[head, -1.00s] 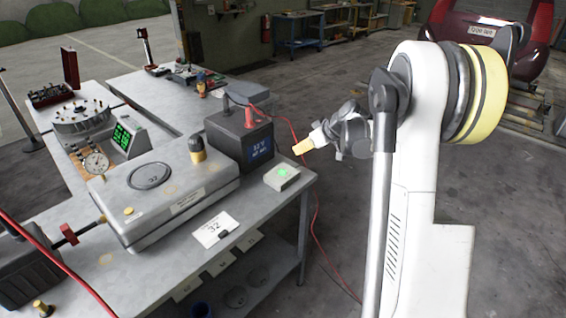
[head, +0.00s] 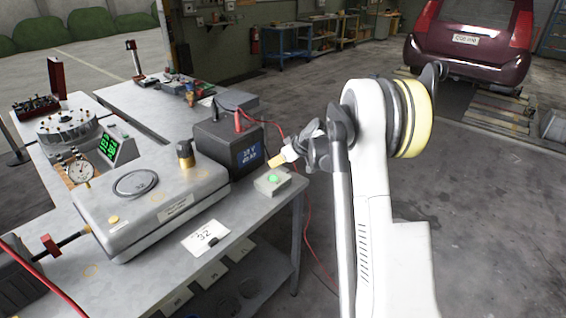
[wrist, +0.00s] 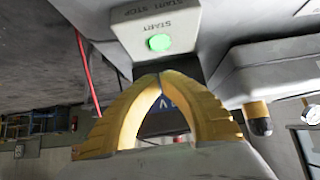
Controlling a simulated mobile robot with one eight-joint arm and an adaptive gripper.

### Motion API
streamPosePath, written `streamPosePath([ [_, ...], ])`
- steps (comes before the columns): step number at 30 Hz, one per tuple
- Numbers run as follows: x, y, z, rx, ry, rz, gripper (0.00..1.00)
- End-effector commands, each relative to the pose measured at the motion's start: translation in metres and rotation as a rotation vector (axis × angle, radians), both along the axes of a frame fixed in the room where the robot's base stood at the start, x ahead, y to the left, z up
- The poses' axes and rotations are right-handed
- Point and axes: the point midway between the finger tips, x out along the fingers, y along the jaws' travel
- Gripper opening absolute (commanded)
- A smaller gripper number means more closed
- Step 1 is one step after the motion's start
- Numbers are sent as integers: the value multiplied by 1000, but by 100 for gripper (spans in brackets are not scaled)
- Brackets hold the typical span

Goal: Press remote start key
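A small light-grey box with a round green button (head: 272,178) sits at the right corner of the grey bench. In the wrist view the same green button (wrist: 160,43) shows beside the word START, with "START STOP" on the box's edge. My gripper (head: 270,163) has yellow fingers and hangs just above and behind the box. In the wrist view my gripper (wrist: 158,76) has its fingertips together with nothing between them. The tips appear just short of the button, apart from it.
A dark display unit (head: 231,148) with red and black leads stands close left of the box. A large grey case (head: 150,205) and a card marked 32 (head: 206,235) lie further left. A red cable (head: 308,225) hangs past the bench's right edge. Floor on the right is open.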

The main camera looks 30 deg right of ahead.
Motion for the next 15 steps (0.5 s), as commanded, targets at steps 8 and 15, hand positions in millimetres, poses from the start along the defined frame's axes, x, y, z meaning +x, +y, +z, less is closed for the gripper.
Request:
streamPosePath([
  [8,-1,0,-36,0,0,0,0],
  [15,-1,0,-39,0,0,0,0],
])
